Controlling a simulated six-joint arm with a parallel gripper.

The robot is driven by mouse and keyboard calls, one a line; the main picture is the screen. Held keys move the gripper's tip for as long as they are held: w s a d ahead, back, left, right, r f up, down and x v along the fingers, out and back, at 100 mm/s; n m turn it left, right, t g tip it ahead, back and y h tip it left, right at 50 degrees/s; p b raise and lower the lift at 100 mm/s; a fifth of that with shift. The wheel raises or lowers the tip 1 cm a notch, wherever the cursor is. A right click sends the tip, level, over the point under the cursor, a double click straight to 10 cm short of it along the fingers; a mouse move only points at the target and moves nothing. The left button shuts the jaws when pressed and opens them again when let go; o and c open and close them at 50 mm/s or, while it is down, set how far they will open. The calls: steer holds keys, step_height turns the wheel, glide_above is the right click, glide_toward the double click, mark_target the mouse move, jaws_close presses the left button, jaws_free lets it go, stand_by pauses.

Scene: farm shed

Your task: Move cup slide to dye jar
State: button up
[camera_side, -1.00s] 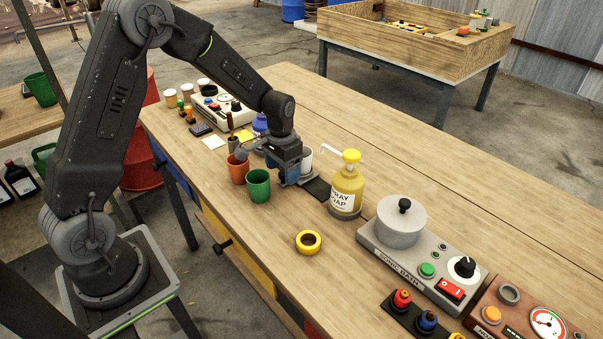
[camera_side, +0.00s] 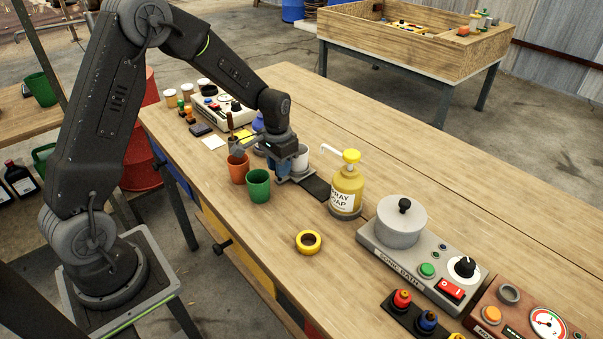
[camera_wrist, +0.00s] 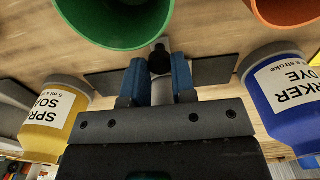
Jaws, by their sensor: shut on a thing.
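The cup slide's dark rail (camera_side: 318,188) lies on the bench between the yellow soap bottle (camera_side: 346,192) and the blue dye jar (camera_wrist: 285,100). A white cup (camera_side: 302,158) stands on the slide, just behind my gripper. My gripper (camera_wrist: 158,80) is low over the rail and shut on the slide's small dark knob (camera_wrist: 159,60). The rail shows on both sides of the fingers in the wrist view. The dye jar is at the right there, with a "Marker Dye" label. In the side view the jar is mostly hidden behind my arm.
A yellow ring (camera_side: 308,242) lies on the bench. A sonic bath (camera_side: 402,225) stands to the right. The bench behind the soap bottle is clear.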

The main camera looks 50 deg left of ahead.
steer(key=shift+a, duration=2.9)
steer(key=o, duration=1.7)
step_height(320, 180, up, 8)
steer(key=shift+r, duration=0.1)
